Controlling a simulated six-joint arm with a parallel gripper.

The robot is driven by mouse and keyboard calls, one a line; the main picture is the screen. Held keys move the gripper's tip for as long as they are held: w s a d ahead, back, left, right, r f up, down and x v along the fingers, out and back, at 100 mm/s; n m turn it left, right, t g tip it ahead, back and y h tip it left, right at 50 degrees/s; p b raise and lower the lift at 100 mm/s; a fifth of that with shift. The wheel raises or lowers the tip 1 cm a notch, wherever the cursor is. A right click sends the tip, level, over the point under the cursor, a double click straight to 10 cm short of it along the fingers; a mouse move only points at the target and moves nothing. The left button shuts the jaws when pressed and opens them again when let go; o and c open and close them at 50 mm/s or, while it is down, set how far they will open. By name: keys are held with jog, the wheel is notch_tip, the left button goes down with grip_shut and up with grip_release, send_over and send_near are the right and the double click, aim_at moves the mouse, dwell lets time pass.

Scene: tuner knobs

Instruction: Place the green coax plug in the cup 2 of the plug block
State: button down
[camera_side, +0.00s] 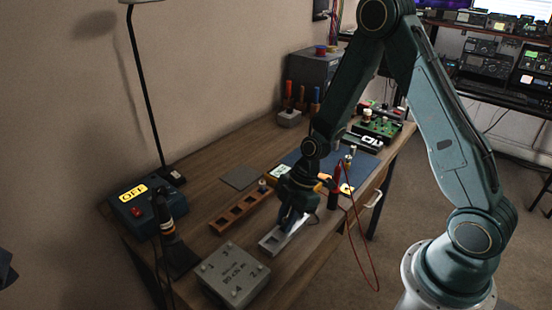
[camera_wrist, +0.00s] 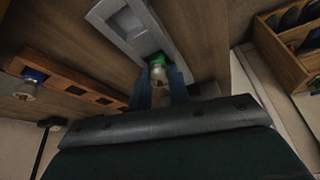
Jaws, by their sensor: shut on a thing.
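The green coax plug (camera_wrist: 158,75) shows in the wrist view as a green ring with a pale metal body, held between the two fingers of my gripper (camera_wrist: 160,88). It overlaps the near end of a light grey block with recesses (camera_wrist: 166,38); I cannot tell whether it is inside a recess or above it. In the side view my gripper (camera_side: 290,218) is low over this grey block (camera_side: 270,243), and the plug is hidden. A brown block with several square cups (camera_side: 228,218) lies to its left. Neither block shows readable cup numbers.
A plug with a blue ring (camera_wrist: 30,87) stands at one end of the brown block. A grey numbered box (camera_side: 233,277) is in front, and a blue OFF switch box (camera_side: 146,203) is at left. A red cable (camera_side: 355,235) hangs right of my gripper.

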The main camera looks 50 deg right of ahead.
jog(key=c, duration=1.3)
grip_release()
jog(key=shift+r, duration=0.15)
jog(key=shift+v, duration=6)
